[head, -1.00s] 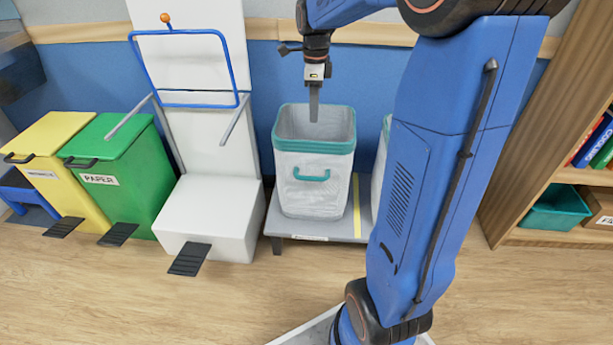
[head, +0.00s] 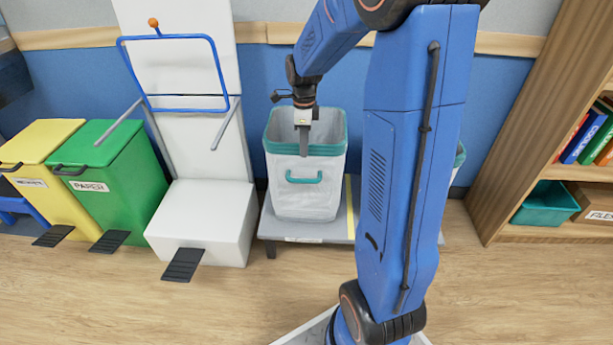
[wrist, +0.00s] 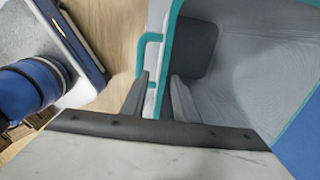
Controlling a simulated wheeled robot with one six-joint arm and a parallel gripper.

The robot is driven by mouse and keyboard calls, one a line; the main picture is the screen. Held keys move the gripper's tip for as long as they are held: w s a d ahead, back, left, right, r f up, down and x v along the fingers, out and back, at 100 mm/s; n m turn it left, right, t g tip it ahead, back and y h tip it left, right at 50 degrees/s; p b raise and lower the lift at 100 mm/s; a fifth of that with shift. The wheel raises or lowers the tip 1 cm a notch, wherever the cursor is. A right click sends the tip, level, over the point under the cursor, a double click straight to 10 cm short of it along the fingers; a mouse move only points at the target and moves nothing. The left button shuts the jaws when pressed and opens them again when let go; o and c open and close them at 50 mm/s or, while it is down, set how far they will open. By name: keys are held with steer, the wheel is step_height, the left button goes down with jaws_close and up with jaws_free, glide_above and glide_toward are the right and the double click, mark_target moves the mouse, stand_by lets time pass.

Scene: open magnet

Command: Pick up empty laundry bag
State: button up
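The laundry bag (head: 303,200) is a pale grey, open-topped, box-shaped bag with a teal rim and a teal front handle. It stands upright in the middle of the head view, and its inside looks empty in the wrist view (wrist: 235,75). My gripper (head: 304,153) points down at the bag's front rim. In the wrist view, my gripper (wrist: 159,80) has its two fingers apart, one on each side of the teal rim. A gap shows between the fingers; I cannot tell whether they touch the rim.
The bag stands on a low grey platform (head: 300,231) with a yellow stripe. A second teal-rimmed container (head: 460,155) is mostly hidden behind my arm. A white stand (head: 205,215), green bin (head: 125,190) and yellow bin (head: 62,190) are left. A wooden shelf (head: 535,120) is right.

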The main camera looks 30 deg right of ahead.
glide_above(306, 173)
steer(key=shift+w+a+f, duration=0.1)
steer(key=shift+w+f, duration=0.05)
steer(key=shift+f, duration=1.1)
steer(key=shift+w+a+f, duration=0.1)
steer(key=shift+w+f, duration=0.05)
steer(key=shift+f, duration=1.1)
steer(key=shift+f, duration=0.2)
jaws_close()
